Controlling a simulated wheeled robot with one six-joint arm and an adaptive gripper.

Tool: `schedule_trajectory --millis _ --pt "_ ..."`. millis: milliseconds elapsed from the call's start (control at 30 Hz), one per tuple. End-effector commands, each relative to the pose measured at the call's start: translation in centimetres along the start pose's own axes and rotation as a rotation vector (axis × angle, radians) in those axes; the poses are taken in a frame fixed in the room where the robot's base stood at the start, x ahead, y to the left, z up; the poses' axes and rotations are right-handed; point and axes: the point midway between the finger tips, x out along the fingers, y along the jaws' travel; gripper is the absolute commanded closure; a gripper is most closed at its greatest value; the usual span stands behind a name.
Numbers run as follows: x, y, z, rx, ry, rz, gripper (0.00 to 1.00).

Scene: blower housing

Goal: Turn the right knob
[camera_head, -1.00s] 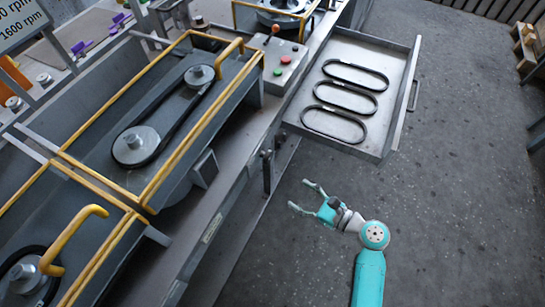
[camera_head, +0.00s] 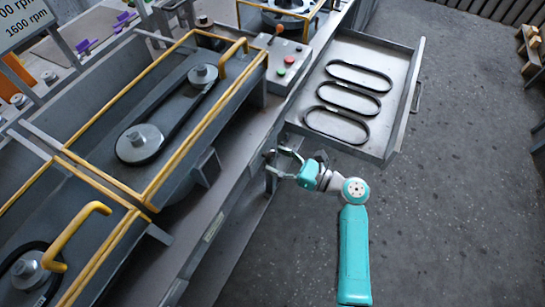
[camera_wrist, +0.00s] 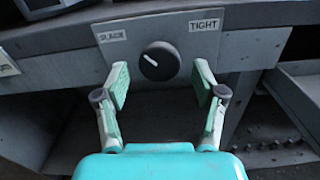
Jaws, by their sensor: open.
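In the wrist view a round black knob (camera_wrist: 160,61) with a white pointer line sits on the front panel between a label reading SLACK (camera_wrist: 111,36) and a label reading TIGHT (camera_wrist: 204,25). The pointer tilts toward the upper left, on the SLACK side. My gripper (camera_wrist: 160,83) is open, with one finger on each side of the knob and a visible gap on both sides. In the head view my gripper (camera_head: 272,162) is at the bench's front edge, left of the drawer's near corner. The knob is hard to make out there.
An open drawer (camera_head: 398,125) with several black belts (camera_head: 336,124) juts out right of my gripper. A yellow-framed guard (camera_head: 165,180) stands around a belt and two pulleys on the bench.

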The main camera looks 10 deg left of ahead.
Motion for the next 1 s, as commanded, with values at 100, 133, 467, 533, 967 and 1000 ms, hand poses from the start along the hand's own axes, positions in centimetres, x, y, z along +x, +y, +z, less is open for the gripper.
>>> schedule_trajectory --millis 100,133,467,533,967,1000 --pt "1.3 0.0 0.0 0.0 0.001 0.001 0.31" --pt "1.5 0.0 0.0 -0.001 0.001 0.001 0.31" --pt "2.0 0.0 0.0 -0.001 0.0 -0.001 0.31" --pt "2.0 0.0 0.0 -0.001 0.0 -0.001 0.33" --pt "2.0 0.0 0.0 -0.006 0.0 -0.001 0.91" --pt "2.0 0.0 0.0 -0.01 0.0 -0.001 0.91"
